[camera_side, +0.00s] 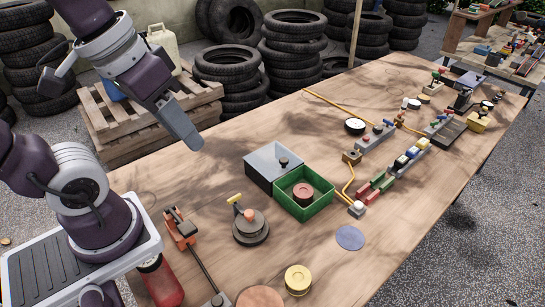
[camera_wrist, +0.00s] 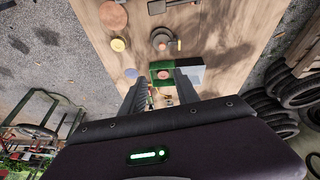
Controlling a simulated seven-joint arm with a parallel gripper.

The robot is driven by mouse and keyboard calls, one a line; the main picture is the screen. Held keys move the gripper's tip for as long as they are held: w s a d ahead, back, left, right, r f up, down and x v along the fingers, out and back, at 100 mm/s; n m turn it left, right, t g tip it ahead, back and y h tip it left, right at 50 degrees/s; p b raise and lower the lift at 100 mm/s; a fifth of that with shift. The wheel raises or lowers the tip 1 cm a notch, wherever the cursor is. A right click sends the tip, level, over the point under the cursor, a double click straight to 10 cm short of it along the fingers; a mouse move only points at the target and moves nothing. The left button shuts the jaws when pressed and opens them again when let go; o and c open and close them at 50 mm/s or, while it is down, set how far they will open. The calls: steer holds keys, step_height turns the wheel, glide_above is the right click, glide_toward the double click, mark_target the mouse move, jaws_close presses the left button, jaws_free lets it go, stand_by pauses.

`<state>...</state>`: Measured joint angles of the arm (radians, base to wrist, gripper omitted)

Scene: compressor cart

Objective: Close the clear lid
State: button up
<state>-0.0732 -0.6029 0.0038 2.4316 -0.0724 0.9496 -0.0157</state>
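A green open-topped box (camera_side: 321,206) stands near the middle of the table, with a round reddish-brown piece (camera_side: 303,192) inside. The clear lid (camera_side: 265,158), greyish with a black knob (camera_side: 284,162), sits offset to the box's upper left, leaving the green part uncovered. I cannot tell whether it slides or hinges. In the wrist view the green box (camera_wrist: 155,66) shows beyond my fingers, and the pale lid (camera_wrist: 198,72) is to its right, partly behind a finger. My gripper (camera_side: 195,143) is above the table, left of the lid and apart from it. Its fingers are spread and empty in the wrist view (camera_wrist: 160,80).
A dark round valve-like part (camera_side: 250,228) with a yellow handle stands left of the box. An orange clamp-like tool (camera_side: 181,228) and a yellow disc (camera_side: 298,279) are nearer. Orange hoses and fittings (camera_side: 352,158) lie to the right. Bare wood lies below my gripper.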

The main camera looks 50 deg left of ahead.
steer(key=w+n+g+h, duration=0.1)
steer(key=w, duration=0.1)
steer(key=w+a+f+n+g, duration=0.1)
steer(key=w+n, duration=0.1)
steer(key=w+n+g+h, duration=0.1)
steer(key=w, duration=0.2)
steer(key=shift+a+f+n+g+h, duration=0.25)
steer(key=shift+f+n+g+h, duration=0.05)
jaws_close()
steer(key=w+a+f+n+h, duration=0.6)
steer(key=w+a+f+n, duration=0.15)
steer(key=w, duration=0.25)
steer(key=w+a+f+n+t+h, duration=0.25)
steer(key=a+f+n+h, duration=0.2)
steer(key=a+f, duration=0.3)
steer(key=n+t, duration=0.4)
steer(key=n, duration=0.1)
glide_toward(270, 163)
steer(key=s+a+r, duration=0.2)
steer(key=a+r, duration=0.1)
steer(key=a, duration=0.1)
steer(key=shift+h, duration=0.25)
steer(key=x, duration=1.4)
steer(key=shift+w+d+r, duration=0.15)
steer(key=shift+r, duration=0.1)
